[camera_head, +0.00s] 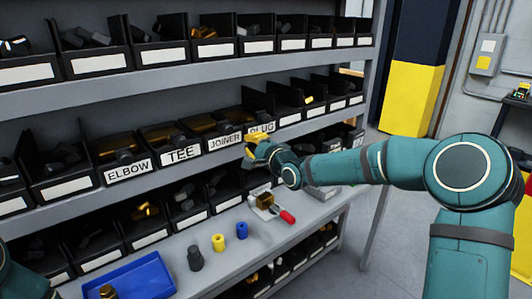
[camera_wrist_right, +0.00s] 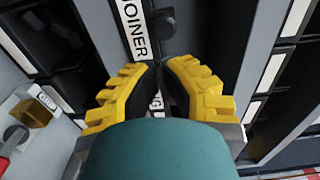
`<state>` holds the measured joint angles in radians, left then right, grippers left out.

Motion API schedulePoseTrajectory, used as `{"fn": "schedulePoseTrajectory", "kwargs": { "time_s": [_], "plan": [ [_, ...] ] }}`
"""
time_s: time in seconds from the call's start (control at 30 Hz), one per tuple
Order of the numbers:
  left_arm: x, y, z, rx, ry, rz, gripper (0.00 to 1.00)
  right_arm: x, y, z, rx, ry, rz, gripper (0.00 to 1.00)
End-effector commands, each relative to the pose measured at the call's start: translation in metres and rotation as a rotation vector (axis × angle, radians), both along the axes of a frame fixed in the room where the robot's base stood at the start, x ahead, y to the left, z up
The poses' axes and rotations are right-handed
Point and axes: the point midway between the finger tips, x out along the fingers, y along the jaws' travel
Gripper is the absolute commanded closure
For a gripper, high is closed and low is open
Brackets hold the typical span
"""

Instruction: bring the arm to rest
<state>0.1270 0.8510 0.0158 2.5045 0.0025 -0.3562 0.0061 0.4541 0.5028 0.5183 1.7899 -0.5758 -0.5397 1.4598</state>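My right arm (camera_head: 400,160) reaches in from the right in the head view, stretched toward the shelf. Its right gripper (camera_head: 254,148), with yellow fingers, is in front of the bins labelled JOINER (camera_head: 225,141) and PLUG (camera_head: 261,128). In the right wrist view the two yellow fingers of the right gripper (camera_wrist_right: 157,68) stand slightly apart, with part of a label showing through the narrow gap. I see nothing held between them. Only a teal piece of my left arm (camera_head: 12,278) shows at the lower left; its gripper is out of view.
Shelves of black bins fill the left and middle. On the grey worktop are a blue tray (camera_head: 130,278), a dark cylinder (camera_head: 195,258), a yellow part (camera_head: 218,243), a blue part (camera_head: 242,230) and a red-handled fixture (camera_head: 286,216). A yellow-and-blue pillar (camera_head: 411,95) stands behind my arm.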

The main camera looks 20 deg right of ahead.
Motion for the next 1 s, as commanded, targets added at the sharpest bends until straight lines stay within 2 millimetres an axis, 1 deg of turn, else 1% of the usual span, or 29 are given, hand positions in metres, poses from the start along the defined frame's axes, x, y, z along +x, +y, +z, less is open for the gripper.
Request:
{"fn": "schedulePoseTrajectory", "kwargs": {
  "time_s": [0.03, 0.2, 0.37, 0.47, 0.57, 0.6, 0.67, 0.7, 0.77, 0.8, 0.87, 0.9, 0.97, 1.0],
  "plan": [
    [0.000, 0.000, 0.000, 0.000, 0.000, 0.001, 0.35, -0.010, -0.005, 0.000, -0.003, 0.001, -0.002, 1.00],
    [0.000, 0.000, 0.001, 0.000, -0.001, 0.001, 0.35, -0.035, -0.014, 0.000, -0.002, 0.000, -0.001, 1.00],
    [0.001, 0.000, 0.002, 0.000, -0.001, 0.001, 0.35, -0.047, -0.017, -0.001, -0.002, 0.002, 0.000, 1.00],
    [0.001, 0.000, 0.002, 0.000, -0.002, 0.002, 0.35, -0.051, -0.013, -0.016, -0.021, 0.026, 0.005, 1.00],
    [0.001, 0.000, 0.002, 0.000, -0.002, 0.002, 0.35, -0.057, -0.003, -0.055, -0.084, 0.088, 0.018, 1.00],
    [0.001, 0.000, 0.002, 0.000, -0.002, 0.002, 0.35, -0.061, 0.004, -0.077, -0.121, 0.124, 0.029, 1.00],
    [0.001, 0.000, 0.002, 0.000, -0.002, 0.002, 0.35, -0.071, 0.015, -0.114, -0.189, 0.183, 0.053, 1.00],
    [0.001, 0.000, 0.002, 0.000, -0.002, 0.002, 0.35, -0.080, 0.022, -0.140, -0.239, 0.225, 0.073, 1.00],
    [0.001, 0.000, 0.002, 0.000, -0.002, 0.002, 0.35, -0.096, 0.034, -0.177, -0.315, 0.287, 0.111, 1.00],
    [0.001, 0.000, 0.002, 0.000, -0.002, 0.002, 0.35, -0.109, 0.041, -0.201, -0.367, 0.327, 0.141, 1.00],
    [0.001, 0.000, 0.002, 0.000, -0.002, 0.002, 0.35, -0.130, 0.051, -0.235, -0.445, 0.387, 0.192, 1.00],
    [0.001, 0.000, 0.002, 0.000, -0.002, 0.002, 0.35, -0.146, 0.058, -0.258, -0.497, 0.425, 0.232, 1.00],
    [0.001, 0.000, 0.002, 0.000, -0.002, 0.002, 0.35, -0.172, 0.067, -0.289, -0.577, 0.480, 0.299, 1.00],
    [0.001, 0.000, 0.002, 0.000, -0.002, 0.002, 0.35, -0.191, 0.072, -0.309, -0.629, 0.517, 0.349, 1.00]
  ]
}}
